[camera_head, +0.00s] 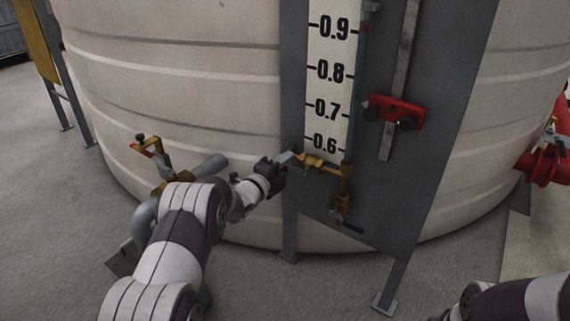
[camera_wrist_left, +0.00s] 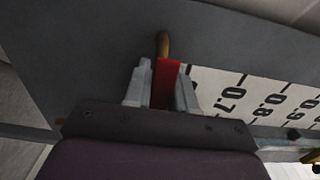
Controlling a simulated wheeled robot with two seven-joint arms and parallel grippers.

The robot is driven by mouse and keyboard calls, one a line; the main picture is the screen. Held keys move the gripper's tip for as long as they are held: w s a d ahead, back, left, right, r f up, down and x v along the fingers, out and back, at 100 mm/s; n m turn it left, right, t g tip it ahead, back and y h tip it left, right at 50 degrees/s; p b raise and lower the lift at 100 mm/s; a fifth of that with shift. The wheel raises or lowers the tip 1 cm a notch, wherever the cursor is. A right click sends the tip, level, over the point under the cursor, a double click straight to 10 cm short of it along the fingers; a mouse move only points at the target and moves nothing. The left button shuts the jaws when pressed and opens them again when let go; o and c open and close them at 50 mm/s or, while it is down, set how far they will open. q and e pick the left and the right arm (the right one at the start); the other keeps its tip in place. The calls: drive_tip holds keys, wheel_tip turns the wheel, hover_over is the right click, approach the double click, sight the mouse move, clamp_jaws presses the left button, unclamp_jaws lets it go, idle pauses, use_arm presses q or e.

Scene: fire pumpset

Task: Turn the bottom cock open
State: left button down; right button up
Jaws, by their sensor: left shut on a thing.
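The brass bottom cock (camera_head: 318,163) sits at the foot of the level gauge, below the 0.6 mark. My left gripper (camera_head: 283,160) is at its left end in the head view. In the left wrist view, my left gripper (camera_wrist_left: 163,88) is shut on the cock's red handle (camera_wrist_left: 166,82), one finger on each side. A brass piece of the cock (camera_wrist_left: 163,44) shows just past the handle. The red handle is hidden by the gripper in the head view. My right arm shows at the bottom right, its gripper out of frame.
The gauge scale (camera_head: 331,75) is on a grey panel (camera_head: 440,90) against the large tank (camera_head: 180,75). A lower brass fitting with a dark lever (camera_head: 347,228) hangs below the cock. A red bracket (camera_head: 394,111) is to the right. A pipe with a valve (camera_head: 155,215) stands left.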

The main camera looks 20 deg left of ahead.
use_arm(q)
drive_tip(key=c, duration=1)
unclamp_jaws()
drive_tip(key=p+v, duration=0.5)
drive_tip(key=v, duration=0.7)
drive_tip(key=shift+s+a+p, duration=0.15)
drive_tip(key=shift+s+p, duration=0.2)
